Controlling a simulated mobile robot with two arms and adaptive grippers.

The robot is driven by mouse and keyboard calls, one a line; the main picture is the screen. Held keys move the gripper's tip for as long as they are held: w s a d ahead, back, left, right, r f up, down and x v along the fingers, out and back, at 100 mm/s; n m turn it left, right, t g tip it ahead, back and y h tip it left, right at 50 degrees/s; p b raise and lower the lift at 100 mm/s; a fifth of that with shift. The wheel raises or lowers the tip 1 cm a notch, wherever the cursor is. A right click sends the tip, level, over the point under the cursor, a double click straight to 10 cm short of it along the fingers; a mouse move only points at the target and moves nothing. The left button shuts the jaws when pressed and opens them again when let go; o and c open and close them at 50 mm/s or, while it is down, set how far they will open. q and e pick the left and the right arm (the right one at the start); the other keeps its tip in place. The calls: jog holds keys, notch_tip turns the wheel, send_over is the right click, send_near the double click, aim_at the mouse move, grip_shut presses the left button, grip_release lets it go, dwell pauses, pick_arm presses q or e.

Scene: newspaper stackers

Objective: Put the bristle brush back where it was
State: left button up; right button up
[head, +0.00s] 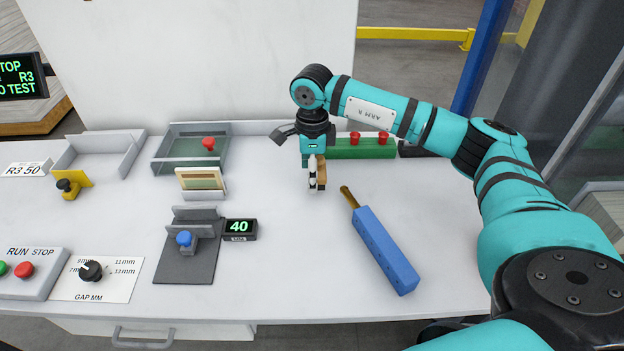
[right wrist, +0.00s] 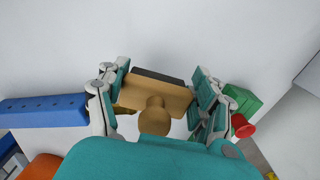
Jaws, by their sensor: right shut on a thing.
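The bristle brush (right wrist: 152,97) has a tan wooden block, a round knob and a dark strip along its far edge. My right gripper (right wrist: 158,104) is shut on it, with one finger at each end of the block. In the head view the right gripper (head: 314,184) points down over the middle of the white table. The brush (head: 322,171) shows there as a brown piece, partly hidden by the fingers. I cannot tell whether it touches the table. My left gripper is not in view.
A green block (head: 360,150) with red knobs stands right behind the gripper. A blue bar (head: 385,250) with a brass end lies to the front right. A card holder (head: 203,184), grey tray (head: 190,160) and display (head: 240,229) are left. The table (head: 300,265) is clear in front.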

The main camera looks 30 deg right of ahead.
notch_tip(320, 180, down, 3)
jog(key=shift+p, duration=0.55)
jog(key=shift+f, duration=0.25)
jog(key=shift+f, duration=0.1)
jog(key=o, duration=1.3)
jog(key=shift+c, duration=0.2)
notch_tip(320, 180, up, 12)
jog(key=shift+r+b, duration=0.15)
jog(key=shift+b, duration=1.05)
